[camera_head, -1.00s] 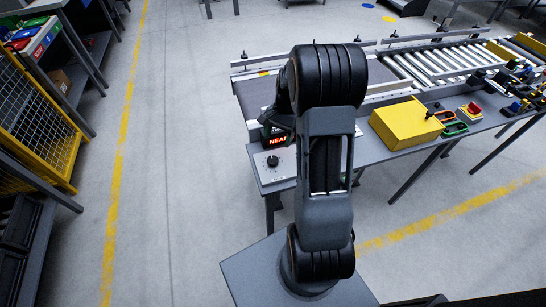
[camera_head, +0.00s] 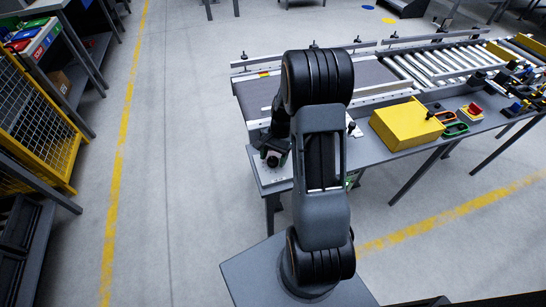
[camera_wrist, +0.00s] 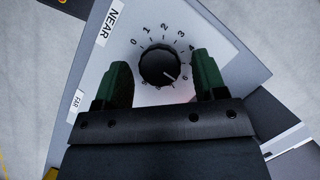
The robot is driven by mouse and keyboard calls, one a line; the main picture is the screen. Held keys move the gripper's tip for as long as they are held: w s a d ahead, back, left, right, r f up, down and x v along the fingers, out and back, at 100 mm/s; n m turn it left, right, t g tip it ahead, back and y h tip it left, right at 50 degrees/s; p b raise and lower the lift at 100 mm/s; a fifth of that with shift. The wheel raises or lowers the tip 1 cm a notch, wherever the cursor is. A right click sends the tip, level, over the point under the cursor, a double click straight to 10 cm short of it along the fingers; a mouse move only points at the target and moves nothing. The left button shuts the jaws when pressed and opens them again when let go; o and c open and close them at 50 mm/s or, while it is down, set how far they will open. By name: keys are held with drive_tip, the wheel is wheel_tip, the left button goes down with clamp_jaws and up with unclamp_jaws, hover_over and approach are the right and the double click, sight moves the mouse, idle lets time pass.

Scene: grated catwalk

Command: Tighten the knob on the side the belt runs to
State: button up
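A round black knob (camera_wrist: 159,66) with a white pointer line sits on a light panel (camera_wrist: 150,30) with a printed number scale, in the wrist view. The pointer aims toward the lower right, near the higher numbers. A "NEAR" label (camera_wrist: 112,20) and a smaller "FAR" label (camera_wrist: 77,100) are on the panel. My gripper (camera_wrist: 160,62) is open, with one green finger on each side of the knob and a gap on both sides. In the head view my gripper (camera_head: 274,152) is over the panel at the belt's near-left corner, hiding the knob. The dark belt (camera_head: 372,76) shows no clear running direction.
A yellow box (camera_head: 405,125), a red button (camera_head: 474,109) and green and orange handles stand on the bench right of the panel. Rollers (camera_head: 440,62) adjoin the belt. Rails edge the belt. A yellow cage (camera_head: 38,120) stands left; the floor between is clear.

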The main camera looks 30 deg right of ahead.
drive_tip(key=shift+a, duration=0.1)
drive_tip(key=c, duration=0.8)
drive_tip(key=shift+s+r+m+t+p, duration=0.1)
drive_tip(key=shift+m+t+p, duration=0.35)
drive_tip(key=shift+m, duration=0.75)
drive_tip(key=shift+m+t+y, duration=0.4)
drive_tip(key=shift+m+t, duration=0.25)
drive_tip(key=shift+m, duration=0.85)
drive_tip(key=shift+d+m, duration=0.2)
drive_tip(key=shift+m, duration=0.1)
drive_tip(key=o, duration=0.9)
drive_tip(key=v, duration=0.7)
drive_tip(key=p+v, duration=0.1)
drive_tip(key=v, duration=0.5)
drive_tip(key=shift+s+r, duration=0.1)
drive_tip(key=shift+r, duration=0.25)
